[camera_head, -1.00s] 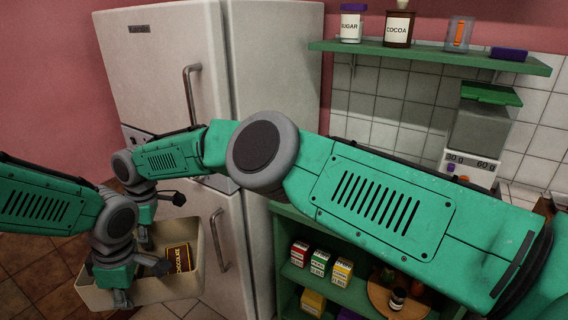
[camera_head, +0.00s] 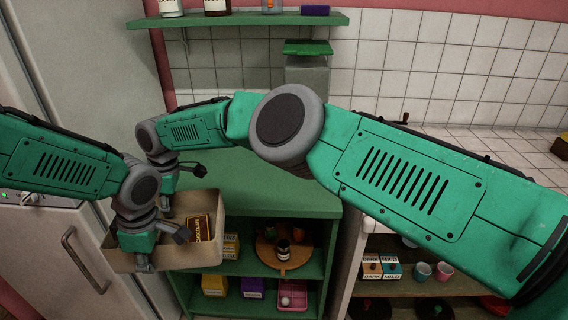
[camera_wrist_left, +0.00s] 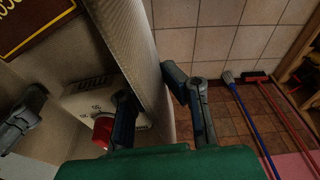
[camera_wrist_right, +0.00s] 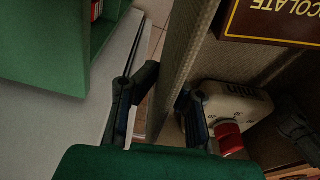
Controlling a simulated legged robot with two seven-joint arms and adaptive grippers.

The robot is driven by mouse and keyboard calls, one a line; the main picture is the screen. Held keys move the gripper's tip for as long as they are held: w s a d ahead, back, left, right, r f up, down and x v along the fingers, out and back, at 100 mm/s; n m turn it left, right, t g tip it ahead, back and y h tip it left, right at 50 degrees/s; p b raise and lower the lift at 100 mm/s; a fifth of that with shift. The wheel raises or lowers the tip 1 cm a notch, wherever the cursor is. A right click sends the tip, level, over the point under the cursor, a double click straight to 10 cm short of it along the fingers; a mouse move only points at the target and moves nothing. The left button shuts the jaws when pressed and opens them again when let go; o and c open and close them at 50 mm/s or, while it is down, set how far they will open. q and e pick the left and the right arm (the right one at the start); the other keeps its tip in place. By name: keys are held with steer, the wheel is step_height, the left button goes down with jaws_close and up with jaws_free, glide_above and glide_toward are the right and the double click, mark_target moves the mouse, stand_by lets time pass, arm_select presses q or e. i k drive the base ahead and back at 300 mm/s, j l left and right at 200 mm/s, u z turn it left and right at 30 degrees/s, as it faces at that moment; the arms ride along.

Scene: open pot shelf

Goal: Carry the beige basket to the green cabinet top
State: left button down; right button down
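The beige basket (camera_head: 190,258) hangs in the air, its rim gripped from two sides. It holds a brown chocolate box (camera_head: 200,228) and a white timer with a red knob (camera_wrist_right: 225,108). My left gripper (camera_head: 160,250) is shut on the near-left wall, which passes between its fingers in the left wrist view (camera_wrist_left: 135,50). My right gripper (camera_head: 183,188) is shut on the far wall, seen between its fingers in the right wrist view (camera_wrist_right: 185,60). The green cabinet top (camera_head: 275,190) is bare where visible, just right of the basket. The basket hides the cabinet's left front.
The fridge (camera_head: 75,250) stands at the left. Cabinet shelves below hold boxes, a round wooden board (camera_head: 300,255) and a pink tray (camera_head: 292,298). A green-lidded canister (camera_head: 307,60) stands behind; a wall shelf (camera_head: 250,19) hangs above. A lower shelf (camera_head: 420,285) holds cups and boxes.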

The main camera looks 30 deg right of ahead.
mark_target(245, 175)
steer(key=i+l+z, duration=0.2)
steer(key=z, duration=0.15)
steer(key=i+l, duration=0.2)
steer(key=i, duration=0.15)
steer(key=i+l, duration=0.2)
steer(key=i, duration=0.15)
